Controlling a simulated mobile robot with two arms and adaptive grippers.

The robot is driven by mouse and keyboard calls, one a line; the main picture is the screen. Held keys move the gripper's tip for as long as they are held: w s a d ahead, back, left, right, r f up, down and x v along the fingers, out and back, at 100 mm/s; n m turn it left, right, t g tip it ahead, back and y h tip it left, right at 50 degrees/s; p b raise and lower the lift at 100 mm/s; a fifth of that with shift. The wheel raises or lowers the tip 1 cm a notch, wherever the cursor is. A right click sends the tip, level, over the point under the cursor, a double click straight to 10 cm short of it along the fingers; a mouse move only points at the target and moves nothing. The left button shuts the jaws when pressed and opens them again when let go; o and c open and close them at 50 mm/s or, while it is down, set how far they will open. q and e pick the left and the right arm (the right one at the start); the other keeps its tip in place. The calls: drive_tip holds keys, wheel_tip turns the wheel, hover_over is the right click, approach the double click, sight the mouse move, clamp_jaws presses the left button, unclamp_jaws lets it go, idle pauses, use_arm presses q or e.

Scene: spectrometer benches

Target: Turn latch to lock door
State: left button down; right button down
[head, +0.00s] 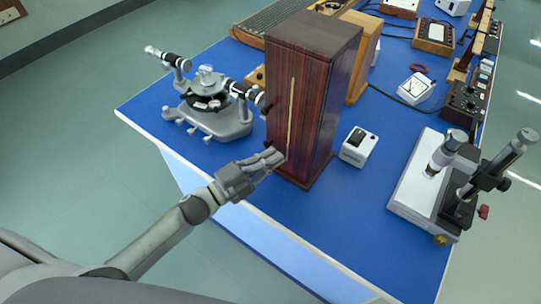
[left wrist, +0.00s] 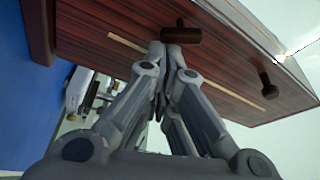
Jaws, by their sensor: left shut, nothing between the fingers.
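A tall dark reddish-brown wooden cabinet (head: 312,60) stands upright on the blue bench, with a pale thin strip down its front face. In the left wrist view the cabinet face (left wrist: 90,20) fills the upper part, seen turned on its side. A dark T-shaped turn-piece (left wrist: 181,34), which looks like the latch, sits on it, and a second dark peg (left wrist: 268,85) sits further right. My left gripper (head: 277,158) is shut and empty at the lower front of the cabinet. In the left wrist view its fingertips (left wrist: 166,48) are just beside the T-shaped piece; contact cannot be told.
A grey optical instrument (head: 215,110) stands left of the cabinet near the bench edge. A small white box with a dark top (head: 358,147) is close on the right. A white-based microscope-like instrument (head: 425,185) stands further right. Blue bench top (head: 310,230) is clear in front.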

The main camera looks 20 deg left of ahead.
use_arm(q)
drive_tip(key=shift+f+m+g+p, duration=0.2)
drive_tip(key=shift+m+g+p, duration=0.05)
drive_tip(key=shift+m, duration=0.55)
drive_tip(key=shift+f+m+g+p, duration=0.2)
drive_tip(key=shift+m+g, duration=0.05)
drive_tip(key=shift+m, duration=0.55)
use_arm(e)
drive_tip(key=shift+r, duration=0.45)
